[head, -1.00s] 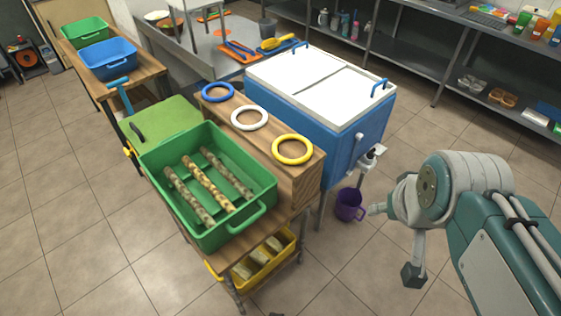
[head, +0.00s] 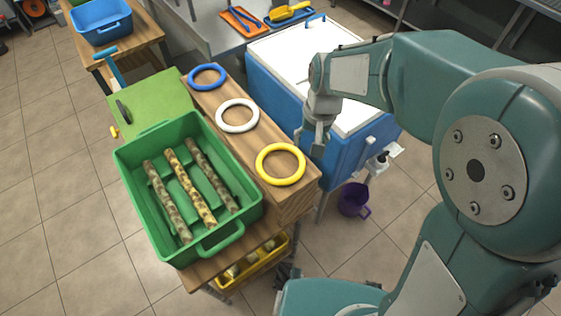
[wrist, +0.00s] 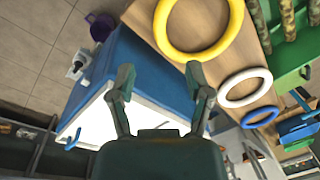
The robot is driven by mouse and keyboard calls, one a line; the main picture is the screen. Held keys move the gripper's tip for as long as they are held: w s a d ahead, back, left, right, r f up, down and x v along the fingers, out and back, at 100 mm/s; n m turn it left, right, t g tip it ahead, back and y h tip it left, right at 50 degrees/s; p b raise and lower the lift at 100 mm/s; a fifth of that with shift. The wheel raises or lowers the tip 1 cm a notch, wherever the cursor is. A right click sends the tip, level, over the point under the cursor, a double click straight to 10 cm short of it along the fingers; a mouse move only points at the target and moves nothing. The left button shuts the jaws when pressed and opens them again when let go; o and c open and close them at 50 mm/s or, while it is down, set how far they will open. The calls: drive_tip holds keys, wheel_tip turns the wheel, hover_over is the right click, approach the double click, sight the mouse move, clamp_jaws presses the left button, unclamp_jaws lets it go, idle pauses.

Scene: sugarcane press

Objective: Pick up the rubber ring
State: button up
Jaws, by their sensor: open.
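Three rings lie flat in a row on a wooden block (head: 291,200): a blue ring (head: 206,88), a white ring (head: 237,130) and a yellow ring (head: 280,181). My gripper (head: 315,147) hangs just right of the yellow ring, beside the block's edge and near the blue cooler. In the wrist view my gripper (wrist: 160,72) is open with nothing between its fingers. The yellow ring (wrist: 200,55) is closest to the right fingertip there, apart from it as far as I can tell. The white ring (wrist: 222,91) and blue ring lie farther right.
A blue cooler (head: 268,83) with a white lid stands right of the block. A green crate (head: 128,178) with several cane pieces stands at its left. A purple jug (head: 352,200) is on the floor. A yellow bin (head: 262,264) sits on the lower shelf.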

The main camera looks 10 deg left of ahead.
sight(302, 163)
drive_tip(key=f, duration=0.6)
drive_tip(key=a+f, duration=0.1)
drive_tip(key=f, duration=0.2)
drive_tip(key=shift+a, duration=0.1)
clamp_jaws()
